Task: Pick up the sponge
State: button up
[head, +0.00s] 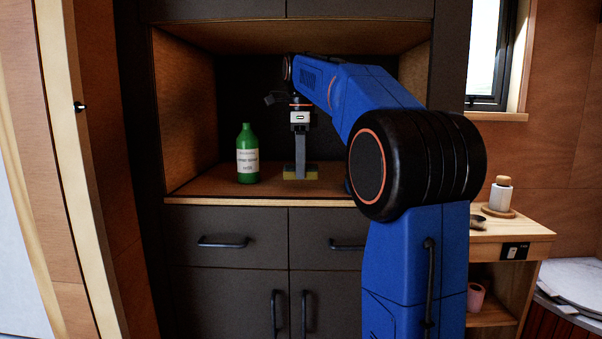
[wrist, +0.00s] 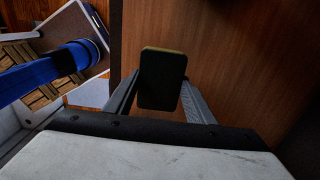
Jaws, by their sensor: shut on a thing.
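The sponge (head: 312,172), yellow with a dark side, is low in the wooden cabinet niche in the head view. My gripper (head: 300,175) points down over it, its fingers shut on it. In the wrist view, the sponge (wrist: 162,78) shows its dark face and a thin yellow edge between the two grey fingers of my gripper (wrist: 160,98). I cannot tell whether the sponge touches the shelf or is just above it.
A green bottle (head: 247,160) stands upright on the shelf (head: 210,187), left of the sponge. The niche has side walls and a top around my arm. Drawers (head: 240,238) lie below. A white bottle (head: 501,195) stands on a side counter at right.

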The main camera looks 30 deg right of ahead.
jog(key=shift+s+a+r, duration=0.2)
jog(key=shift+s+a, duration=0.15)
jog(key=shift+s, duration=0.2)
jog(key=s+a, duration=0.9)
jog(key=s, duration=0.4)
jog(key=shift+s+a, duration=0.2)
jog(key=shift+s, duration=0.2)
jog(key=shift+o, duration=1.2)
jog(key=shift+c, duration=0.4)
